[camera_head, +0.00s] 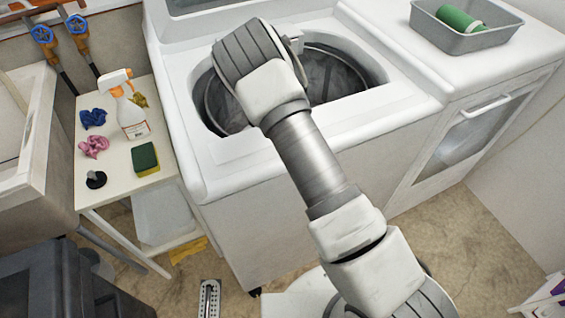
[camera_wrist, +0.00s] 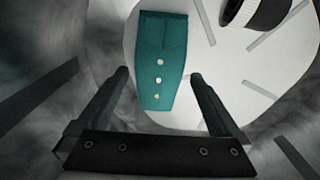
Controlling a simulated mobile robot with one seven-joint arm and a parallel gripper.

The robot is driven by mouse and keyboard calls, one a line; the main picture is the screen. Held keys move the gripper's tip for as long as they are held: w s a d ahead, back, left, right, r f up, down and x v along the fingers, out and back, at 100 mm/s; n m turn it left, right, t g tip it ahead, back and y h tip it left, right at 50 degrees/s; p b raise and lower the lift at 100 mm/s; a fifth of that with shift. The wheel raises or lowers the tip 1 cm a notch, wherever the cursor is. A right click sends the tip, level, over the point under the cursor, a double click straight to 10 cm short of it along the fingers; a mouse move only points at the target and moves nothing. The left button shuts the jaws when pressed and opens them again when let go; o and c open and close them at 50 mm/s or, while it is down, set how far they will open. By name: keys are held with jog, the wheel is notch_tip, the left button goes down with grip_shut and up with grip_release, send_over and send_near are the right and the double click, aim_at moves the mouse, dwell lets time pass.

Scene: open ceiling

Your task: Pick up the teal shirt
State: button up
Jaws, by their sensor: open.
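The teal shirt (camera_wrist: 162,55) shows in the wrist view as a folded piece with pale round buttons down its middle. It lies flat on the light floor of the washer drum (camera_wrist: 225,70). My gripper (camera_wrist: 158,85) is open and empty inside the drum, its two black fingers on either side of the shirt's lower end in the picture. I cannot tell how far the fingertips are above it. In the head view my arm reaches into the open top of the washing machine (camera_head: 235,185), and the gripper and shirt are hidden there.
The drum wall (camera_wrist: 35,60) surrounds the gripper closely. A black and white cylindrical part (camera_wrist: 255,12) stands at the drum's upper right. Beside the washer are a dryer (camera_head: 465,75) with a grey bin (camera_head: 480,42) and a small table (camera_head: 115,180) holding a spray bottle.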

notch_tip(320, 180, down, 3)
jog(key=shift+f, duration=0.1)
jog(key=c, duration=1.4)
jog(key=shift+r, duration=0.2)
